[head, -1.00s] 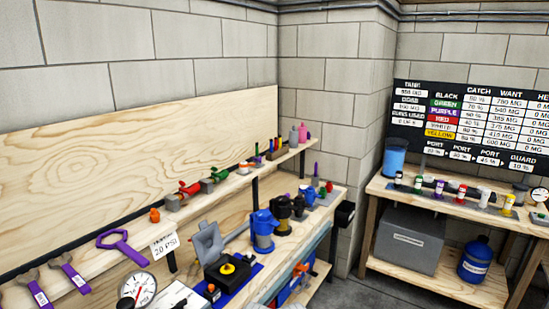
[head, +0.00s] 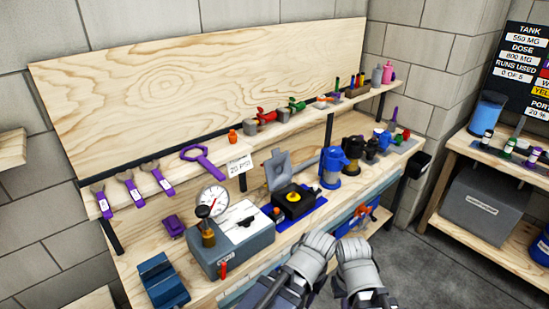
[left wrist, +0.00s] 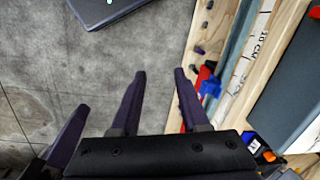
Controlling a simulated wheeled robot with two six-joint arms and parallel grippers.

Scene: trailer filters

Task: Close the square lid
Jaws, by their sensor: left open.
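The square lid (head: 280,170) is a grey plate standing raised, tilted back, behind a black square box (head: 294,201) with a yellow round part on top. The box sits on a blue mat (head: 312,213) on the workbench. In the head view my two grey arms show at the bottom, in front of the bench and apart from the lid; their fingertips are not clear there. In the left wrist view my left gripper (left wrist: 160,75) is open and empty, over the floor beside the bench. Dark finger-like parts at its lower left seem to be my right gripper (left wrist: 48,148). The lid is outside that view.
A grey case with a gauge (head: 232,240) stands left of the box. A blue pump-like canister (head: 332,167) stands right of it. A shelf with purple wrenches (head: 161,180) and valves runs behind. Grey floor (head: 425,265) lies open to the right.

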